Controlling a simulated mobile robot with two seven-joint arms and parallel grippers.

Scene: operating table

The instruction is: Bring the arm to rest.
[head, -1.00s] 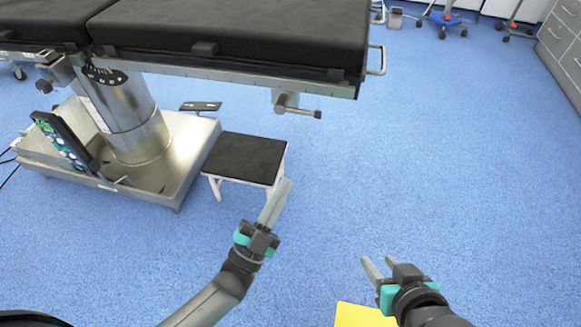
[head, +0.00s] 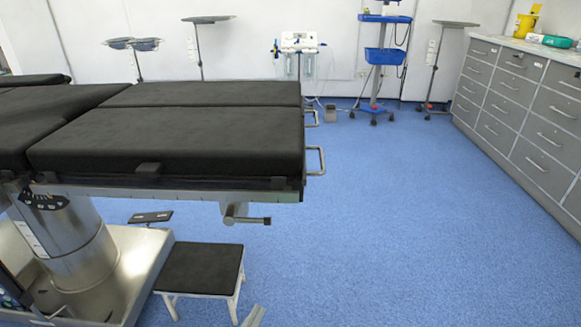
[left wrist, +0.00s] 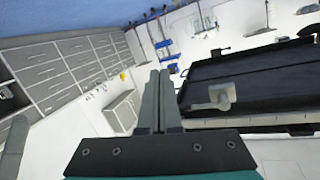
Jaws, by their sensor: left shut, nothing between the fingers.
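My left gripper (head: 254,316) shows only as grey fingertips at the bottom edge of the head view, just in front of the black-topped step stool (head: 203,268). In the left wrist view its two grey fingers (left wrist: 158,98) lie together, shut, with nothing seen between them. My right gripper is out of both current views.
The operating table (head: 180,145) with black pads fills the left, its metal base (head: 150,262) below. Grey drawer cabinets (head: 520,110) line the right wall. A blue-trayed cart (head: 383,55) stands at the back. The blue floor (head: 390,220) between is clear.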

